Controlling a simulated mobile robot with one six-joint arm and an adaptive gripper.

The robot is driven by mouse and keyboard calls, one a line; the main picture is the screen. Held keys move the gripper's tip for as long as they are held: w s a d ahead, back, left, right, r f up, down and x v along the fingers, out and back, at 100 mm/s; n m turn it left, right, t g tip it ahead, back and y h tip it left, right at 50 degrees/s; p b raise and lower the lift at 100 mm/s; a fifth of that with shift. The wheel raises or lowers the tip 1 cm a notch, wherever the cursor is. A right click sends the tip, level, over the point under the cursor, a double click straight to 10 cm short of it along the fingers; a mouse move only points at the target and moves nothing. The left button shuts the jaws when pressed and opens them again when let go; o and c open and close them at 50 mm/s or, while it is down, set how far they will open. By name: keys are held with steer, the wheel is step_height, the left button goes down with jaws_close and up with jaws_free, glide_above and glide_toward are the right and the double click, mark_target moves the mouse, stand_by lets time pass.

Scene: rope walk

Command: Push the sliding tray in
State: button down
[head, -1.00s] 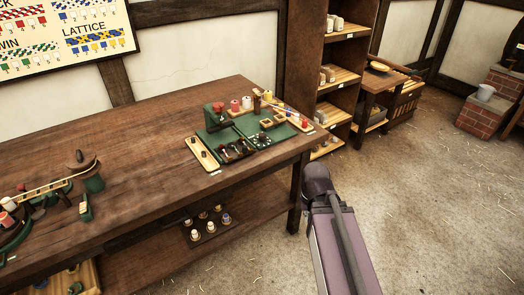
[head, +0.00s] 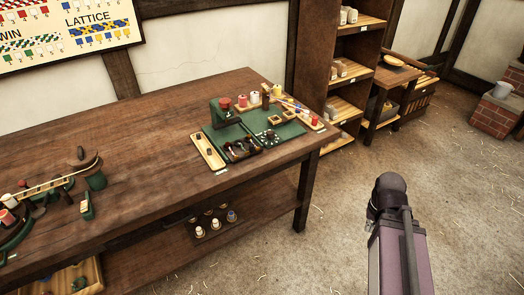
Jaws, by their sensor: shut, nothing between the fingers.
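My gripper is not in view; only a dark joint and a purple link of my arm show at the lower right, over the floor to the right of the bench. Which thing is the sliding tray is not clear. A dark compartmented tray (head: 243,151) with small items lies at the front of a green mat (head: 289,132) on the bench. A small dark tray (head: 192,229) with several spools is on the shelf below. A light wooden tray (head: 95,272) is partly visible at the lower left.
The wooden bench (head: 130,155) runs across the left, its middle clear. Tools on a green base (head: 87,207) stand at its left end. A shelf unit (head: 312,60) and a side table (head: 390,78) stand behind. The floor (head: 330,240) at right is open.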

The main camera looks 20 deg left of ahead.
steer(key=shift+d, duration=0.35)
steer(key=w+a+f+t+y+b, duration=0.1)
steer(key=w+a+t+y+b, duration=0.15)
steer(key=a, duration=0.55)
steer(key=w+a+f+t+y+b, duration=0.1)
steer(key=w+a+y+b, duration=0.25)
steer(key=a, duration=0.45)
steer(key=w+a+r+m+t+y+b, duration=0.2)
steer(key=a+r+m+t+y+b, duration=0.1)
steer(key=a, duration=0.4)
steer(key=w+a+r+m+t+y+b, duration=0.2)
steer(key=a+r+m+t+y+b, duration=0.1)
steer(key=a+y, duration=0.3)
steer(key=shift+w+a+r+m+b, duration=0.3)
steer(key=shift+w+a+r+b, duration=0.15)
steer(key=shift+a+r, duration=0.25)
